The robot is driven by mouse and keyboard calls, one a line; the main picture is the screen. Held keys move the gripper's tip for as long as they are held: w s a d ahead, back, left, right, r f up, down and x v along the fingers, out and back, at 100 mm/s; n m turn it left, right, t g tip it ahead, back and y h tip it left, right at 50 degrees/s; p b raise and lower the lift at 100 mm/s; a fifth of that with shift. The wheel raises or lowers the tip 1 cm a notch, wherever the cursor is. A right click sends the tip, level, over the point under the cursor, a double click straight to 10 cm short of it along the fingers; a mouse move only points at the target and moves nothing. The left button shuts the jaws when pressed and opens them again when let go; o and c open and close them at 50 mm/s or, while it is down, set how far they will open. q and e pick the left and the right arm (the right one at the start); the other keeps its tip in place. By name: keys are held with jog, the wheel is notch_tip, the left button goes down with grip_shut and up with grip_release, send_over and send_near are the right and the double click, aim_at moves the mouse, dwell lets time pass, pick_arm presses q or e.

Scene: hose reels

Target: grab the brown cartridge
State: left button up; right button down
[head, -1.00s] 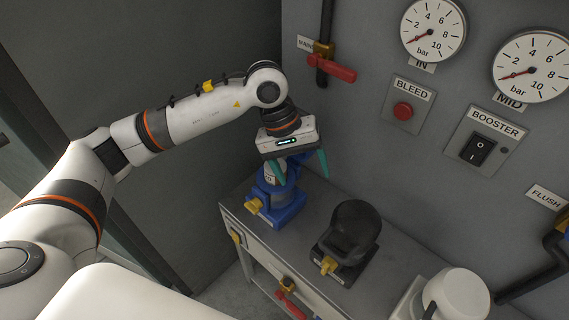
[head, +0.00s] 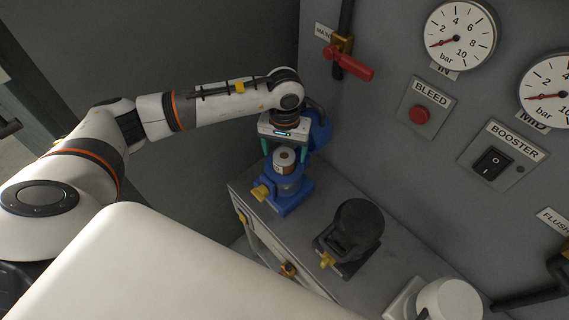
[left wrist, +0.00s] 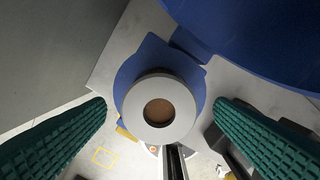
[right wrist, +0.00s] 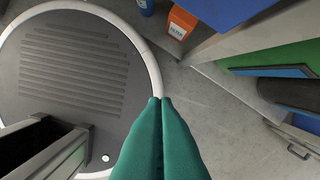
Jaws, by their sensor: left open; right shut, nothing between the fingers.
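The cartridge (head: 284,158) stands upright in the open blue housing (head: 291,196) on the bench, its pale top with a brown centre showing. In the left wrist view the cartridge (left wrist: 182,122) appears as a pale ring around a brown middle, between the fingers and apart from both. My left gripper (head: 285,148) is open, with its green fingers either side of the cartridge's top. The cartridge's lower part is hidden in the housing. My right gripper (right wrist: 162,102) is shut and empty, away from the bench units.
The housing's blue lid (head: 320,130) is swung open close behind the left gripper. A black unit (head: 352,228) and a white unit (head: 447,300) stand along the bench (head: 310,236). A red-handled valve (head: 348,63) is on the wall above.

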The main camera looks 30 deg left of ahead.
pick_arm(q)
notch_tip(320, 180, down, 2)
jog(key=shift+s, duration=0.15)
jog(key=shift+f, duration=0.35)
jog(key=shift+r, duration=0.1)
jog(key=c, duration=1.6)
